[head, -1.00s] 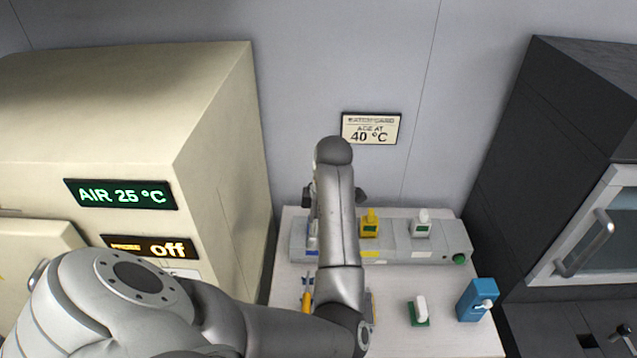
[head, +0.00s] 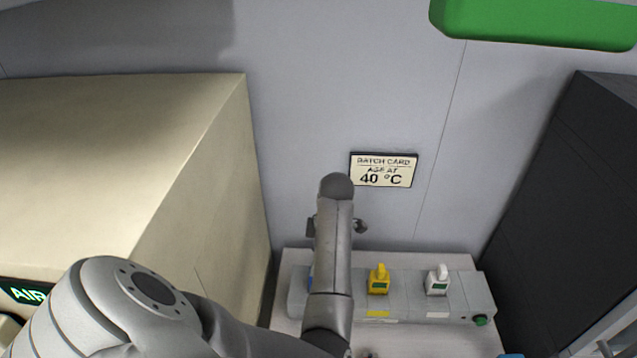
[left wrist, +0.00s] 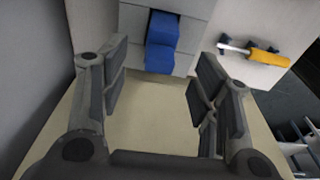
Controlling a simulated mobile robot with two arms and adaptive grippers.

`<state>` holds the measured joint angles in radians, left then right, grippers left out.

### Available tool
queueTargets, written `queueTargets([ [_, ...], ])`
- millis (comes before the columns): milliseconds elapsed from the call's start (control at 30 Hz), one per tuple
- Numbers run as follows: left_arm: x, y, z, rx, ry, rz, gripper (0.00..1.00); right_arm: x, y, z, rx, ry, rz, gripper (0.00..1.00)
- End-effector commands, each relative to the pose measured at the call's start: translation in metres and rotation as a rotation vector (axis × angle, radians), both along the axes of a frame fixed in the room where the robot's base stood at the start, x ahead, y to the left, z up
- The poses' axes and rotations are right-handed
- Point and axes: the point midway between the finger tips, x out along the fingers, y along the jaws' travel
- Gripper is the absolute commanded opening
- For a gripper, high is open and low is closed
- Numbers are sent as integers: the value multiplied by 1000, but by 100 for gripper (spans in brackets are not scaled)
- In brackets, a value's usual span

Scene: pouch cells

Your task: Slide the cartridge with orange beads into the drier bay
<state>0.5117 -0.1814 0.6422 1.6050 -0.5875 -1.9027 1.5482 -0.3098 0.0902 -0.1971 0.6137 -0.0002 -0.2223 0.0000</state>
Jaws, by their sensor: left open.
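I cannot make out a cartridge with orange beads or a drier bay in the current views. My left gripper (head: 337,226) is over the left end of the grey station (head: 406,304), and my arm hides that end. In the left wrist view, the open fingers (left wrist: 160,70) have nothing between them. A blue piece (left wrist: 163,38) in the grey station lies ahead of the gap, apart from the fingers. A yellow piece (head: 378,280) and a white piece (head: 437,281) stand in the station to the right. My right gripper is out of view.
An orange-handled tool (left wrist: 268,57) lies right in the wrist view. A cream cabinet (head: 115,165) stands left and a dark cabinet (head: 565,190) right. A batch card (head: 384,170) reads 40 °C. A green object (head: 540,22) is at the upper right.

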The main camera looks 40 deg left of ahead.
Motion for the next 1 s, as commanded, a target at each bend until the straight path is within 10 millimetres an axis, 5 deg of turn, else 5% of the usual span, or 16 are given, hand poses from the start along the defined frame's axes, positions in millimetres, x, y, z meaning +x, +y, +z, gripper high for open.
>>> queueTargets([
  [267, -7, 5, -35, -1, 5, -2, 57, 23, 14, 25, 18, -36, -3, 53],
  [633, -7, 7, -50, -1, 1, 0, 57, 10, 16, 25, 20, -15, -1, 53],
  [1000, -7, 6, -50, -1, 1, 0, 10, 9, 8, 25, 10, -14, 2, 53],
])
